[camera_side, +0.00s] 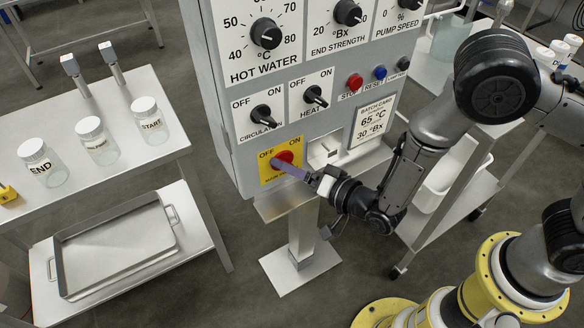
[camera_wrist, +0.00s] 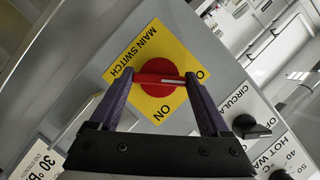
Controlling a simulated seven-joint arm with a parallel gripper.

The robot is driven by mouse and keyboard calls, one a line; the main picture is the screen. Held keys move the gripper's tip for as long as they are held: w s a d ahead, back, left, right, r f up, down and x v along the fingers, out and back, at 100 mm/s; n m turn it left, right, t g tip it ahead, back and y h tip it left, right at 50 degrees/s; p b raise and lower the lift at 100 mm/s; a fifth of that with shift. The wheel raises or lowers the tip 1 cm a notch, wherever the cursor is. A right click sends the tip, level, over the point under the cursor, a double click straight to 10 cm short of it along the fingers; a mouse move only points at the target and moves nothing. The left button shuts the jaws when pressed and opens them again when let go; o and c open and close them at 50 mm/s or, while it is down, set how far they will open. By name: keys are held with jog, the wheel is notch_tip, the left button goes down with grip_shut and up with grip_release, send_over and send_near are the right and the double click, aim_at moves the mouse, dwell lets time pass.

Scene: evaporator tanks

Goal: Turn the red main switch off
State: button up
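The red main switch (camera_side: 284,158) sits on a yellow plate (camera_side: 266,172) low on the grey control panel. In the wrist view the red knob (camera_wrist: 158,88) has a raised bar with a white mark on its right half. The mark points roughly toward the OFF label, which a finger partly hides; ON is readable below the knob. My gripper (camera_side: 303,175) reaches the switch from the lower right. In the wrist view the two dark purple fingers of my gripper (camera_wrist: 158,76) stand at the two ends of the bar, with no gap visible, so it looks shut on the switch.
The circulation knob (camera_side: 261,114) and heat knob (camera_side: 315,96) are just above. A batch card (camera_side: 373,121) is to the right. A side table (camera_side: 95,181) with labelled jars stands at the left, with a metal tray (camera_side: 72,286) below.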

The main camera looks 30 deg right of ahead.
jog(key=c, duration=0.7)
jog(key=shift+n+h, duration=0.3)
jog(key=shift+n, duration=0.2)
jog(key=o, duration=1.2)
jog(key=shift+s, duration=0.15)
jog(key=v, duration=1.3)
jog(key=shift+s+d+r, duration=0.1)
jog(key=shift+s+r, duration=0.1)
jog(key=shift+r, duration=0.05)
